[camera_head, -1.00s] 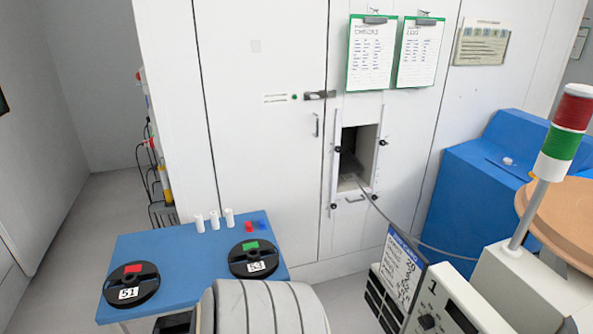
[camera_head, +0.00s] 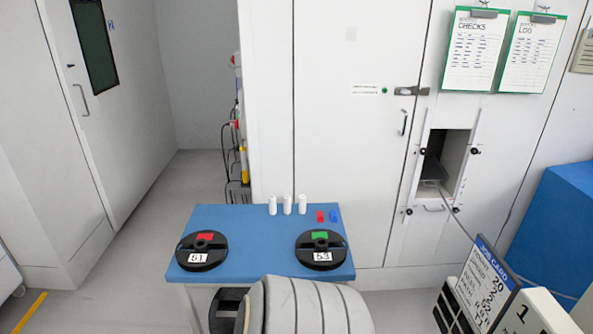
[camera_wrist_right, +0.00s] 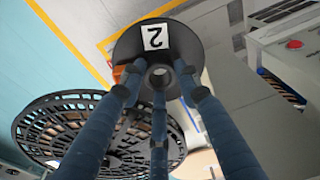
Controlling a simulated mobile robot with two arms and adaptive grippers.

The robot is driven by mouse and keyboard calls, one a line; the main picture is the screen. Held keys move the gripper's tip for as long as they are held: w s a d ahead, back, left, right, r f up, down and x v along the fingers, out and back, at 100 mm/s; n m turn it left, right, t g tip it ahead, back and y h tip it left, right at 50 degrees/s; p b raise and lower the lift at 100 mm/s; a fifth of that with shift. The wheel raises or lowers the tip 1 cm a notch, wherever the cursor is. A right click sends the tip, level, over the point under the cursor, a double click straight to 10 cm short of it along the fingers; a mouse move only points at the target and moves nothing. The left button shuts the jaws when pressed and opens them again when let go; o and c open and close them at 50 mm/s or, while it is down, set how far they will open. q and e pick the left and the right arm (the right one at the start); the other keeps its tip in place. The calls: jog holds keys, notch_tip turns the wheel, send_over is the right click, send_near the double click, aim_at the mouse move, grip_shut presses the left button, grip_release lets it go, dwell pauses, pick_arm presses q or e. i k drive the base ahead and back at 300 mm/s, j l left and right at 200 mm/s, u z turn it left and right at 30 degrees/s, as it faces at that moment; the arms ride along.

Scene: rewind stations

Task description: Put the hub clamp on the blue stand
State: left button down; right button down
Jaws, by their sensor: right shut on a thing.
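My right gripper (camera_wrist_right: 160,80), with blue fingers, is shut on a dark round flanged piece labelled 2 in the right wrist view, which I take as the hub clamp (camera_wrist_right: 181,42). The fingers close around its hub. Neither this gripper nor the piece shows in the head view. The blue stand (camera_head: 262,255) is a low table with a flat blue top at the lower middle of the head view. My left gripper is not in view.
Black spools 51 (camera_head: 202,251) and 53 (camera_head: 321,246) lie on the stand's top, with bare blue between them. White cylinders (camera_head: 287,204), a red piece and a blue piece stand along its back edge. A large black openwork reel (camera_wrist_right: 60,125) shows in the wrist view.

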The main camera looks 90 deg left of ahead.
aim_at(224, 216)
jog(key=k+j+u, duration=0.1)
jog(key=u, duration=0.35)
jog(key=k+j+u, duration=0.1)
jog(key=j+u, duration=0.15)
jog(key=u, duration=0.15)
jog(key=j+u, duration=0.2)
jog(key=u, duration=0.25)
jog(key=k+j+u, duration=0.1)
jog(key=j+u, duration=0.15)
jog(key=u, duration=0.15)
jog(key=j+u, duration=0.2)
jog(key=u, duration=0.25)
